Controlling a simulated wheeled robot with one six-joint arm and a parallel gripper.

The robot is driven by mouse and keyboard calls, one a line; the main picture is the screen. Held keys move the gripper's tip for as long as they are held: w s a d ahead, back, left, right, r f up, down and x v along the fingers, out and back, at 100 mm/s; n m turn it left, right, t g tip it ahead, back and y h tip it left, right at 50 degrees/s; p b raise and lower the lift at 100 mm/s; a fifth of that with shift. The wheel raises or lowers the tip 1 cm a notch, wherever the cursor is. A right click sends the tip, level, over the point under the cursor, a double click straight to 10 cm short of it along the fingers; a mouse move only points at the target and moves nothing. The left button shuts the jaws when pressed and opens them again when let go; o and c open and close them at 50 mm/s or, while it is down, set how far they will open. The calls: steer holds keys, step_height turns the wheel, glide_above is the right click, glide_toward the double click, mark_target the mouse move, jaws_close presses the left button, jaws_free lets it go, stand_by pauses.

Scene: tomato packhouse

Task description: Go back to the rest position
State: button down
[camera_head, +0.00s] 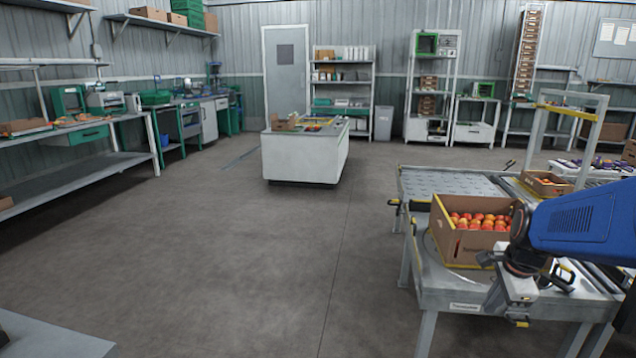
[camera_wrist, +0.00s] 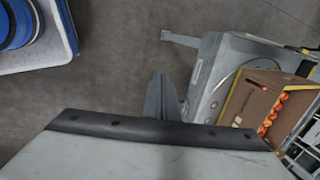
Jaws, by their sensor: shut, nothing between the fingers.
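My gripper (camera_head: 521,320) hangs at the end of my blue arm at the right of the head view, in front of the steel table (camera_head: 450,305). In the wrist view its fingers (camera_wrist: 161,92) are together, with nothing held between them. An open cardboard box (camera_head: 478,246) of red and orange tomatoes (camera_head: 480,221) sits on the table, just behind my gripper in the head view. The box also shows at the right of the wrist view (camera_wrist: 240,103), apart from the fingers. My wrist covers the box's right front corner in the head view.
A white island (camera_head: 300,157) stands mid-floor. A long workbench (camera_head: 75,165) lines the left. The grey floor (camera_head: 240,260) between them is clear.

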steer(key=s+a+r+n+t, duration=0.1)
steer(key=s+a+r+n, duration=0.2)
steer(key=s+a+n, duration=1.1)
steer(key=shift+s+a+r+n, duration=0.3)
steer(key=shift+s+n, duration=1.35)
steer(key=shift+n, duration=1.55)
steer(key=shift+f, duration=0.1)
